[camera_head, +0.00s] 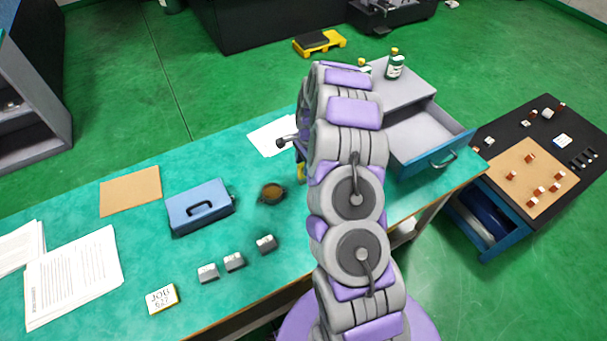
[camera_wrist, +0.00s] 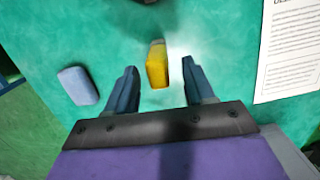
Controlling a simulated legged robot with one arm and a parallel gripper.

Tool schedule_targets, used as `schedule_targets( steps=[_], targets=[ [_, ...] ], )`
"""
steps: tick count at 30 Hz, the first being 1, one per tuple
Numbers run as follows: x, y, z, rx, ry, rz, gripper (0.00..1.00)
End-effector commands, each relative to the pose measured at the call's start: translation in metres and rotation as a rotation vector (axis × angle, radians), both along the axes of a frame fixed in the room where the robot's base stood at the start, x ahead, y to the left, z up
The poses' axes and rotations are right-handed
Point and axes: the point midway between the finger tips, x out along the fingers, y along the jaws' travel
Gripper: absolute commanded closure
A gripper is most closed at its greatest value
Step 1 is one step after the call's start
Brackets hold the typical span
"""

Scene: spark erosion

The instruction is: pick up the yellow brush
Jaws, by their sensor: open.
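The yellow brush (camera_wrist: 157,66) shows in the wrist view, lying on the green bench top, with a paler grey part at its far end. My gripper (camera_wrist: 159,72) is open, with one dark finger on each side of the brush. I see no finger touching it, and its height above the bench is hard to judge. In the head view a small yellow piece (camera_head: 300,172), likely the brush, shows beside my arm; the arm hides most of that spot and my gripper's fingers.
A blue-grey block (camera_wrist: 77,86) lies left of my gripper and a printed sheet (camera_wrist: 292,50) lies right. On the bench are a brown round dish (camera_head: 272,193), a blue box (camera_head: 200,206) and several grey blocks. An open drawer (camera_head: 437,152) stands right of my arm.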

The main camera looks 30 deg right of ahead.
Motion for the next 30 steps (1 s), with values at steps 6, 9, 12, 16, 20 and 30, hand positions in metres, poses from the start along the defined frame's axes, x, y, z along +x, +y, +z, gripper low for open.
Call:
schedule_targets(
  steps=[6, 9, 12, 16, 20, 30],
  targets=[
    [-0.002, 0.005, -0.028, 0.000, 0.006, 0.002, 0.47],
    [-0.002, 0.004, -0.029, 0.000, 0.004, 0.001, 0.47],
    [-0.002, 0.003, -0.028, 0.001, 0.003, 0.001, 0.47],
    [-0.001, 0.003, -0.028, 0.001, 0.003, 0.001, 0.58],
    [-0.001, 0.003, -0.028, 0.001, 0.003, 0.001, 0.71],
    [-0.001, 0.003, -0.028, 0.000, 0.002, 0.001, 1.00]
  ],
)
